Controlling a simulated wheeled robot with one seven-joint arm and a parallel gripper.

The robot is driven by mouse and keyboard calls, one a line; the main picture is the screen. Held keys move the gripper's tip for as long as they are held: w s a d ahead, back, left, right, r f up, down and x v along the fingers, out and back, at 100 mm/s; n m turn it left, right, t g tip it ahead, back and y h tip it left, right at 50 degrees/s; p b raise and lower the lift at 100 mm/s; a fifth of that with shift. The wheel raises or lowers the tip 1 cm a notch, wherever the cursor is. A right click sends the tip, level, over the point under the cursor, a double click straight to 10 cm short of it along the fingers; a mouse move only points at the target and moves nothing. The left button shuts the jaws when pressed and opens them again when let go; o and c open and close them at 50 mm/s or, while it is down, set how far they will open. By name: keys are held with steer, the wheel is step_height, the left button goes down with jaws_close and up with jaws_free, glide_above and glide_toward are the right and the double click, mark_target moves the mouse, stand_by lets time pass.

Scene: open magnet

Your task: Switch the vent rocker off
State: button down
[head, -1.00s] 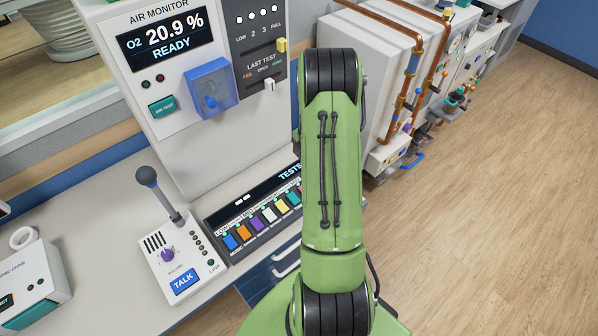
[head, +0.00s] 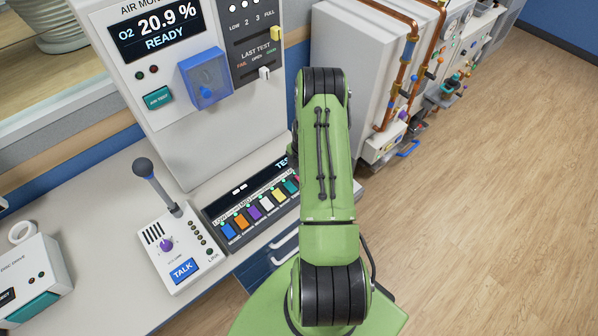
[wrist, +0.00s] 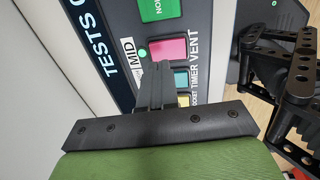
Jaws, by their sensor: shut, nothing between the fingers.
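The vent rocker (wrist: 168,49) is a pink rocker on a dark panel in the wrist view, beside the printed word VENT. A small green light (wrist: 142,53) shows at its left. My gripper (wrist: 156,66) is shut and empty, its tips showing just below the pink rocker; I cannot tell whether they touch the panel. The teal timer rocker (wrist: 181,78) and yellow pocket rocker (wrist: 184,100) are partly visible beside the fingers.
A talk box with a gooseneck microphone (head: 181,248) stands left of the row. The air monitor (head: 196,118) rises behind it. Copper pipes (head: 398,85) run at the right; open floor lies beyond.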

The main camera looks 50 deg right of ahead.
steer(key=shift+w+f, duration=0.15)
steer(key=shift+f, duration=1.15)
